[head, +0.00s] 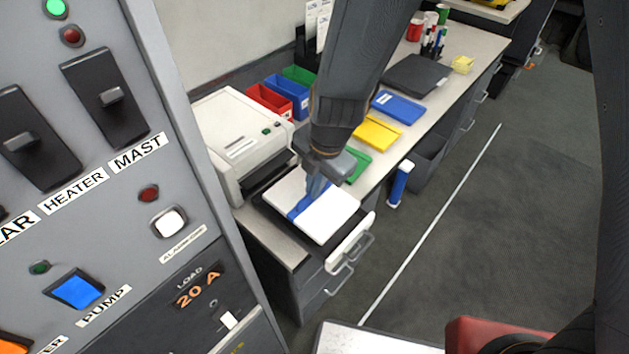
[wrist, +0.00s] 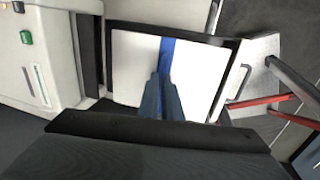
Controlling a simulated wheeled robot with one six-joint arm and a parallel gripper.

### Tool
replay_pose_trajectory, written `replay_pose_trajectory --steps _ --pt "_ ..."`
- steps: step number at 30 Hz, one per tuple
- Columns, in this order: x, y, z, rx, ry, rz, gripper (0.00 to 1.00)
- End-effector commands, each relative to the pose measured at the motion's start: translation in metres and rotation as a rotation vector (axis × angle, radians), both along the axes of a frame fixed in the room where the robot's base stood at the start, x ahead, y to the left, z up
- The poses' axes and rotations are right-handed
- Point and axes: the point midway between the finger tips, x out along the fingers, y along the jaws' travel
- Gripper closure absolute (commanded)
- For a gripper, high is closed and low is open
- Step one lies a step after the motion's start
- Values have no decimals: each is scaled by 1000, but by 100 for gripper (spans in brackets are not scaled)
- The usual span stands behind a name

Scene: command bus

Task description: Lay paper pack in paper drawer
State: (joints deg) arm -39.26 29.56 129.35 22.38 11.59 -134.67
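The paper pack (head: 335,219) is a flat white block with a blue band across it. It also shows in the wrist view (wrist: 205,75). It lies flat over the black-rimmed paper drawer (head: 321,261), which is pulled out beside the printer and has a pale front with a handle (wrist: 253,68). The black rim shows around parts of the pack; I cannot tell whether the pack touches the drawer floor. My gripper (wrist: 162,84) points down at the blue band, its fingers close together on it. The fingertips' contact is partly hidden.
The beige printer (head: 237,137) stands left of the drawer. Red (head: 268,102) and blue (head: 289,96) bins stand behind. Yellow (head: 377,132) and blue (head: 398,106) folders lie on the counter. A grey panel (head: 120,200) fills the left foreground.

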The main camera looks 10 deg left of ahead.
Motion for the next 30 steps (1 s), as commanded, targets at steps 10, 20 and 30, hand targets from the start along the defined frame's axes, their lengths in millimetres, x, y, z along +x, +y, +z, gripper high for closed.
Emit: replay_pose_trajectory --steps 10,20,30 --pt "1 0 -24 0 -2 1 100" --pt "1 0 -41 0 0 2 100" --pt "1 0 -54 1 -1 1 100"
